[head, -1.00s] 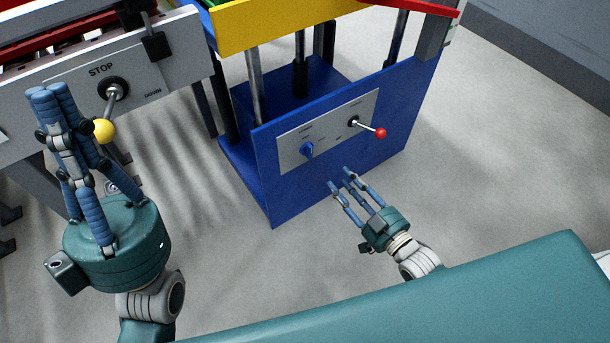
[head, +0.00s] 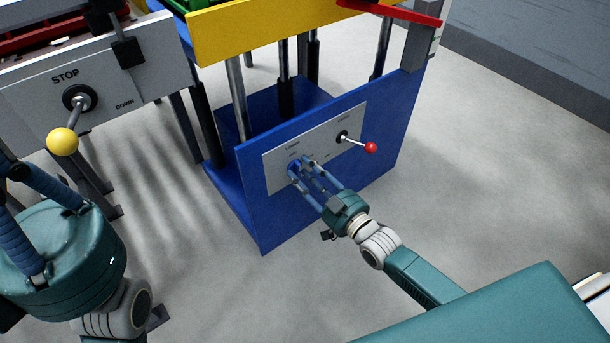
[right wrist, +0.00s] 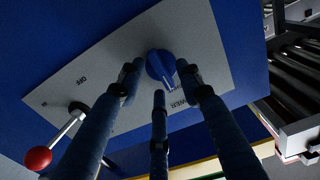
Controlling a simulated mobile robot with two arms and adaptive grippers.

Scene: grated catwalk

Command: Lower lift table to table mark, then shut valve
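The lift table (head: 290,22) has a yellow upper frame on posts above a blue base (head: 330,215). A grey panel (head: 276,180) on the base carries a blue knob (head: 294,165) and a red-ball lever (head: 371,147). My right gripper (head: 303,169) is at the knob. In the right wrist view its spread fingers stand around the blue knob (right wrist: 160,66), with small gaps visible; contact is unclear. The red-ball lever (right wrist: 38,157) is at lower left there. My left gripper (head: 20,180) is cut off by the left edge. I cannot tell which part is the valve.
A grey panel marked STOP and DOWN (head: 95,85) with a yellow-ball lever (head: 63,141) stands at left, near my left arm. A red bar (head: 390,12) sits by the grey post (head: 421,45) at right. The floor (head: 480,180) right of the base is clear.

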